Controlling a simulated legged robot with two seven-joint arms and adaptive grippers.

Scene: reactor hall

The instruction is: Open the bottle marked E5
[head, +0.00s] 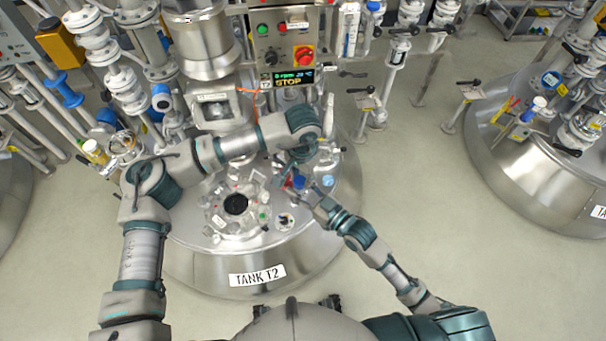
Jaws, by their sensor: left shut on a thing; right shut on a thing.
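A small bottle (299,182) with blue and red parts is at the right side of the top of TANK T2, between my two grippers. Its marking is too small to read. My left gripper (290,168) reaches down from above and is shut at the bottle's upper end, apparently on its cap; the cap itself is hidden by the fingers. My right gripper (307,192) comes from the lower right and is shut on the bottle's side. I cannot tell whether the cap is still seated on the bottle.
The steel lid of TANK T2 (215,262) has a dark round opening (236,204) and several small fittings around it. A control panel (290,45) with a red button stands behind.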

